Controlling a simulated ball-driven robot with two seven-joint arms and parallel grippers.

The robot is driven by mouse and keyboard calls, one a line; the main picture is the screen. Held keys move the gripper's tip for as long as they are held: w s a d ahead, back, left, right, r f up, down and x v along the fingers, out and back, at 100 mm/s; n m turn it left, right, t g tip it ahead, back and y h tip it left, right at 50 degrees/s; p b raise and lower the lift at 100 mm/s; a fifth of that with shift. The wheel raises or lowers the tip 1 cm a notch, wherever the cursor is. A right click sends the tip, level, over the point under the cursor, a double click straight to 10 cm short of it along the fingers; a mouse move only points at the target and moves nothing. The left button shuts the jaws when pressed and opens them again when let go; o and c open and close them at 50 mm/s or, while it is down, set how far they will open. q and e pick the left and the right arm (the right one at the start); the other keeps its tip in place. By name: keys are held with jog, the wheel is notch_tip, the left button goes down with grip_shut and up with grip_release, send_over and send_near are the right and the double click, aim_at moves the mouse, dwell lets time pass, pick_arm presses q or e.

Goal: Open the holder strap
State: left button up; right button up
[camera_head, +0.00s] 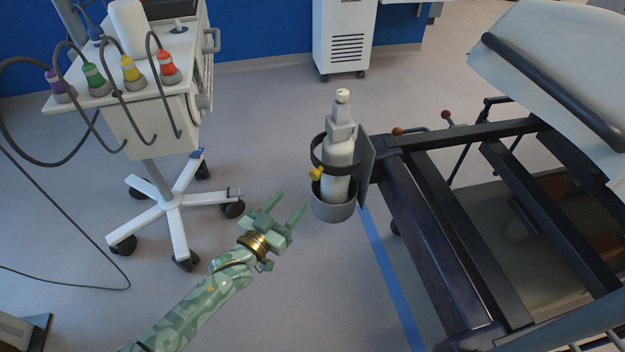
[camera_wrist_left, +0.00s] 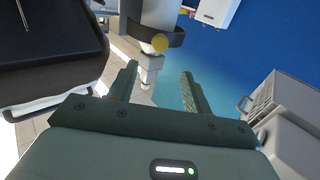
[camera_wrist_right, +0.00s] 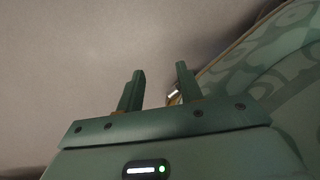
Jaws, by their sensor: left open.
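The black holder strap (camera_head: 345,170) loops around a white bottle (camera_head: 340,152), with a yellow tab (camera_head: 316,173) at its front left. The bottle stands upright in a grey cup holder (camera_head: 333,211) on a dark back plate. My left gripper (camera_head: 291,203) is open and empty, left of and below the tab, apart from it. In the left wrist view the strap (camera_wrist_left: 176,37) and round yellow tab (camera_wrist_left: 159,43) lie beyond the open fingers (camera_wrist_left: 160,72). My right gripper (camera_wrist_right: 160,78) shows only in its wrist view, open and empty.
The stretcher frame (camera_head: 415,230) carries the holder and fills the right side. A white wheeled cart (camera_head: 150,125) with coloured plugs and hanging cables stands at left. A white cabinet (camera_head: 343,35) is at the back. Floor between cart and holder is clear.

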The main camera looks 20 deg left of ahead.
aim_at(313, 175)
pick_arm(q)
jog(key=w, duration=0.2)
jog(key=w+b, duration=0.1)
jog(key=w+d+b, duration=0.1)
jog(key=w, duration=0.1)
jog(key=shift+w+d+f, duration=0.1)
jog(key=shift+w+f, duration=0.2)
jog(key=shift+f, duration=0.05)
jog(key=w+b, duration=0.1)
jog(key=w, duration=0.1)
jog(key=w+d+b, duration=0.1)
jog(key=w, duration=0.1)
jog(key=shift+w+r, duration=0.1)
jog(key=shift+w, duration=0.1)
jog(key=shift+w+r, duration=0.15)
jog(key=shift+w, duration=0.05)
pick_arm(e)
jog(key=w+r+n+t, duration=0.1)
jog(key=w+r, duration=0.2)
jog(key=w, duration=0.5)
jog(key=w+r+n+t+h, duration=0.1)
jog(key=w+r, duration=0.2)
jog(key=w, duration=0.6)
jog(key=shift+a, duration=0.3)
pick_arm(q)
jog(key=shift+c, duration=0.2)
pick_arm(e)
jog(key=shift+w, duration=0.1)
pick_arm(q)
grip_shut()
